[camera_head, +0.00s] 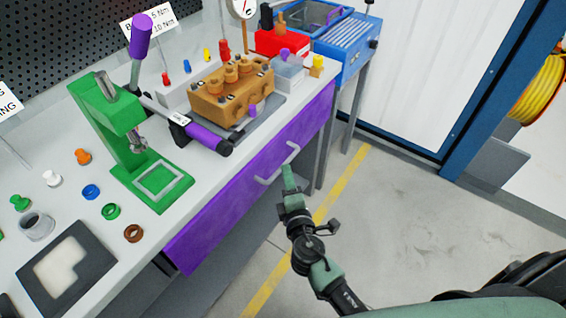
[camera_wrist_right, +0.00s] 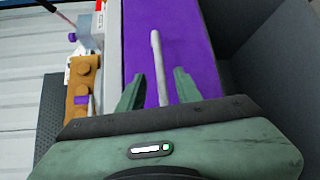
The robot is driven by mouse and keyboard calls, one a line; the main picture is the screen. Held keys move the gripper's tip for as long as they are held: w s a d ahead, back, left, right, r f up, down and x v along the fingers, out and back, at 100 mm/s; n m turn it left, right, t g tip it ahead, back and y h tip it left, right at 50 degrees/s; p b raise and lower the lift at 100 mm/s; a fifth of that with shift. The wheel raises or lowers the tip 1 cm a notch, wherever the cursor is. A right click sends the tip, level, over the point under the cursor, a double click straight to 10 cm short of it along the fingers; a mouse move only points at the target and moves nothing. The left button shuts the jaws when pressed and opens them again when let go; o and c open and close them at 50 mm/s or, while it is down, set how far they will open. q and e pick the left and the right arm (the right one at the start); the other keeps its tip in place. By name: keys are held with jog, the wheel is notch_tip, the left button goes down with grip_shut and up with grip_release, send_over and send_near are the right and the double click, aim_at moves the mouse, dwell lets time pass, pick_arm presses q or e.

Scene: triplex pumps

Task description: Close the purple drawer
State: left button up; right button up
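The purple drawer (camera_head: 225,215) is under the front edge of the workbench, with a pale bar handle (camera_head: 277,165) on its front. I cannot tell exactly how far its front stands out from the bench. My right gripper (camera_head: 288,172) is at the handle, on the aisle side. In the right wrist view the handle (camera_wrist_right: 157,60) runs between the two spread green fingers of the right gripper (camera_wrist_right: 160,78), with gaps on both sides. The purple drawer front (camera_wrist_right: 190,45) fills the area behind it. My left gripper is not in view.
The workbench top (camera_head: 60,215) holds a green press (camera_head: 125,140), an orange-brown pump block (camera_head: 232,95), a purple-handled tool (camera_head: 205,137) and several small coloured parts. A blue toolbox (camera_head: 345,45) stands at the back right. The floor (camera_head: 400,210) right of the bench is clear.

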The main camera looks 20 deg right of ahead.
aim_at(285, 162)
jog(key=w, duration=0.4)
jog(key=w+f, duration=0.1)
jog(key=w, duration=0.1)
jog(key=shift+d, duration=0.4)
grip_shut()
jog(key=shift+w, duration=0.1)
dwell(0.9)
